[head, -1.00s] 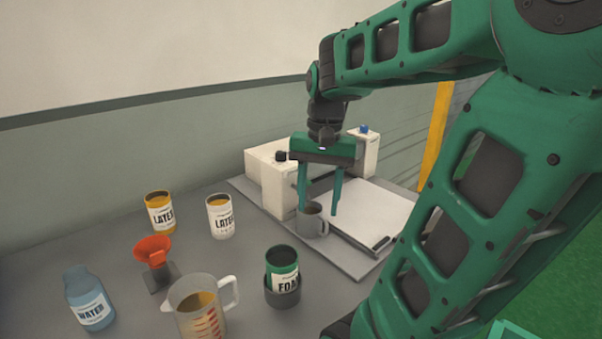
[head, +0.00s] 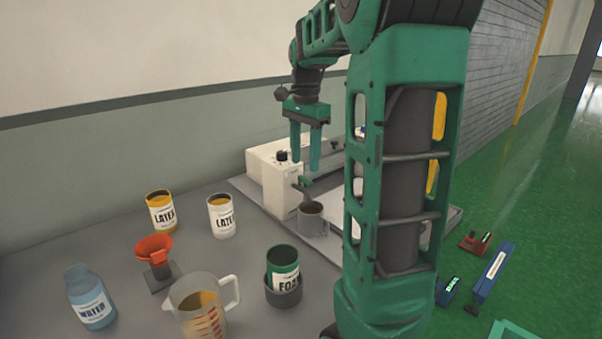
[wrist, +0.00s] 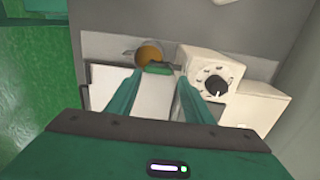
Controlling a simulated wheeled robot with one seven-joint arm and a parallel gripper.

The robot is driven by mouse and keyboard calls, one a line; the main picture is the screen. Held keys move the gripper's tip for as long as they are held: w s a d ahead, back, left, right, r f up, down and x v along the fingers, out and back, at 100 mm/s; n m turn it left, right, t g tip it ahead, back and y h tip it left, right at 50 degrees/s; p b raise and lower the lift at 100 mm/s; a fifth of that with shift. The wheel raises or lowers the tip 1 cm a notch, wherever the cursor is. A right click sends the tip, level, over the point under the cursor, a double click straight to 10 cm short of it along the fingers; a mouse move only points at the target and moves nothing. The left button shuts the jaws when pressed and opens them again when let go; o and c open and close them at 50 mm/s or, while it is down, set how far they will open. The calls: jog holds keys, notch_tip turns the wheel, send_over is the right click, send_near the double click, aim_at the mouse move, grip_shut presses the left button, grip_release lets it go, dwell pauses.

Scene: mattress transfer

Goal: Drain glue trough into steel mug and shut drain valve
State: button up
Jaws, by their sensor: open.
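The grey steel mug (head: 312,220) stands upright on the machine's base plate, under a small green valve (head: 304,183) on the white machine housing (head: 272,182). In the wrist view the mug (wrist: 149,54) shows an amber-brown inside, and the green valve (wrist: 158,68) lies beside its rim. I cannot tell whether anything flows, or the valve's setting. My gripper (head: 305,168) is open and empty, above the mug and valve. In the wrist view the valve lies just beyond the open fingertips (wrist: 159,78). The trough cannot be made out clearly.
A black dial knob (wrist: 214,87) sits on the housing. A foam can (head: 284,276), measuring jug (head: 203,310), red funnel (head: 153,250), two latex cans (head: 160,212) and blue water bottle (head: 88,300) stand on the grey table. My arm hides the machine's right part.

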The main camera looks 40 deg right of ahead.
aim_at(305, 177)
jog(key=shift+f, duration=2.25)
jog(key=c, duration=0.8)
jog(key=shift+o, duration=0.2)
